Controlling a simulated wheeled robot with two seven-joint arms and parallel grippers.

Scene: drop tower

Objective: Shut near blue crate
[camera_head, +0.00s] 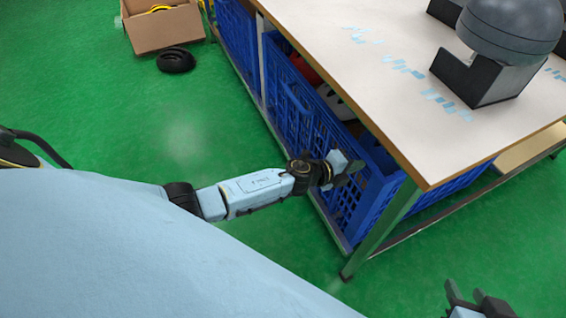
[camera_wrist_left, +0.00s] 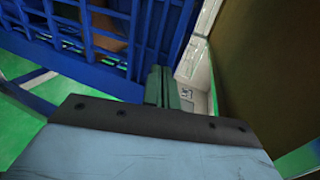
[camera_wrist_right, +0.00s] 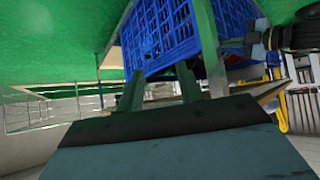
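The near blue crate (camera_head: 300,118) sits under the workbench, with its latticed front facing left. Its upper part stands out past the bench edge, and red and white contents show inside. My left gripper (camera_head: 347,168) is at the right part of this front; whether it touches is unclear. In the left wrist view its fingers (camera_wrist_left: 160,88) are together with nothing seen between them, close to the blue lattice (camera_wrist_left: 105,40). My right gripper (camera_head: 480,300) is open and empty, low at the right, away from the crate. The right wrist view shows its parted fingers (camera_wrist_right: 158,90) and the crate (camera_wrist_right: 160,35).
The workbench top (camera_head: 380,75) overhangs the crates, and its green leg (camera_head: 385,225) stands right of the near crate. Another blue crate (camera_head: 237,35) is farther along. A cardboard box (camera_head: 163,30) and a black ring (camera_head: 175,60) are on the green floor, which is clear at left.

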